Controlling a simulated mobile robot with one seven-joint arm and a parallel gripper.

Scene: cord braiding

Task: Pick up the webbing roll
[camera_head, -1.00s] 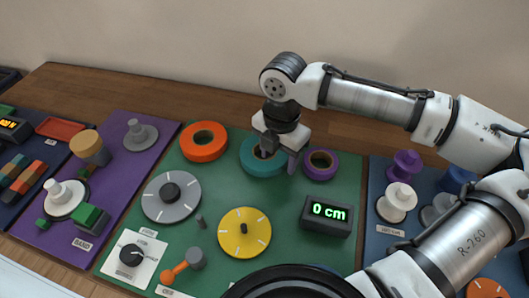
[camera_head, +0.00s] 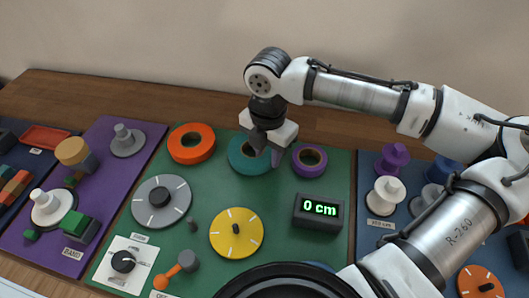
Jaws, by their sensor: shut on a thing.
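Three ring-shaped rolls lie along the back of the green board (camera_head: 285,265): an orange roll (camera_head: 191,144), a teal roll (camera_head: 238,158) and a purple roll (camera_head: 297,166). I cannot read which is named the webbing roll. My gripper (camera_head: 267,153) points down at the teal roll and is shut on the right part of its ring. One finger is at the hole and the other is at the outer right side, near the purple roll. The fingers hide part of the teal ring. The teal roll appears to rest on the board.
In front are a grey dial (camera_head: 161,202), a yellow dial (camera_head: 236,233) and a display (camera_head: 318,210) reading 0 cm. A purple board (camera_head: 107,157) lies left, a blue board (camera_head: 370,170) right. Bare wooden table (camera_head: 140,95) runs behind.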

